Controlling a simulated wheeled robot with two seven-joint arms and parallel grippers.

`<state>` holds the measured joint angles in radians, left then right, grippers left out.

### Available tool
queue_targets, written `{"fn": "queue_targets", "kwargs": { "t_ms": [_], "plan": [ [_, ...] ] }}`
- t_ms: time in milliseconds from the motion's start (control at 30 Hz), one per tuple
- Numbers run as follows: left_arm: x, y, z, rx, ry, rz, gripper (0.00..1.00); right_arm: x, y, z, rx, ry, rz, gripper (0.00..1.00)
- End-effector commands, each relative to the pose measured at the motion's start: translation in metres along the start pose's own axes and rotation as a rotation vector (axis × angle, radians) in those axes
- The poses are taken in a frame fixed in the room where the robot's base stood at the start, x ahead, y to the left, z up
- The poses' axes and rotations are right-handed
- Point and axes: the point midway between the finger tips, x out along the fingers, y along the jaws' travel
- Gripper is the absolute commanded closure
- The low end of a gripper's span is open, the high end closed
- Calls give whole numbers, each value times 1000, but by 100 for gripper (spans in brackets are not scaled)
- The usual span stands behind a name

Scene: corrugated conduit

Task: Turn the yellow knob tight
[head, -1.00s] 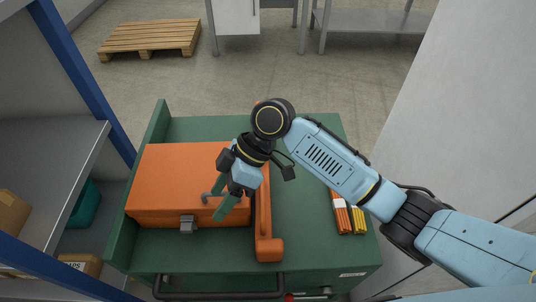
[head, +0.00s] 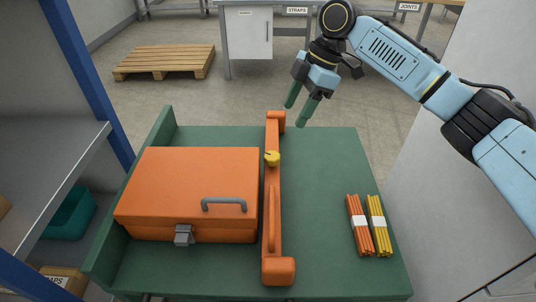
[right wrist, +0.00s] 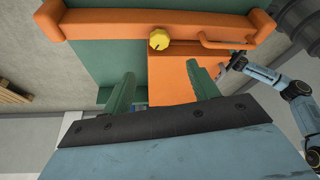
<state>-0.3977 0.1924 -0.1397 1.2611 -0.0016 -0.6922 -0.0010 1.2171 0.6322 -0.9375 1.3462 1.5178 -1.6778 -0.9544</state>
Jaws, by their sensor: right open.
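The yellow knob (head: 272,158) sits on top of a long orange bar (head: 272,225) that runs along the right side of an orange case (head: 190,180). In the right wrist view the knob (right wrist: 159,39) shows a dark mark on its face and lies beyond the fingertips. My right gripper (head: 298,113) is open and empty, above the far edge of the green cart top, apart from the knob. Its two green fingers also show in the right wrist view (right wrist: 158,82).
Orange and yellow stick bundles (head: 359,225) (head: 379,226) lie at the right of the green cart top (head: 320,190). The cart top between bar and bundles is clear. A shelf (head: 55,170) with a blue post stands left, a pale wall (head: 450,230) right.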

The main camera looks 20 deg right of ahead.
Motion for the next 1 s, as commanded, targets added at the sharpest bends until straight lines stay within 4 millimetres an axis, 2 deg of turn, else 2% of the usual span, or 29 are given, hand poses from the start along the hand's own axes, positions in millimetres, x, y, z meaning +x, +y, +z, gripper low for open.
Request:
{"fn": "queue_targets", "kwargs": {
  "t_ms": [167,533,700,833,1000],
  "plan": [
    [-5,-2,-11,-14,13,-3,100,18,0,0,-1,0,-1,41],
    [-37,-6,-48,-27,42,-11,100,85,0,0,0,0,-2,41],
    [-52,-2,-61,-30,54,-5,100,112,0,0,0,1,-1,41],
    [-61,2,-68,-31,60,1,100,125,0,0,1,0,-1,41],
    [-66,4,-71,-31,62,4,100,132,0,0,1,0,0,41]
  ]
}}
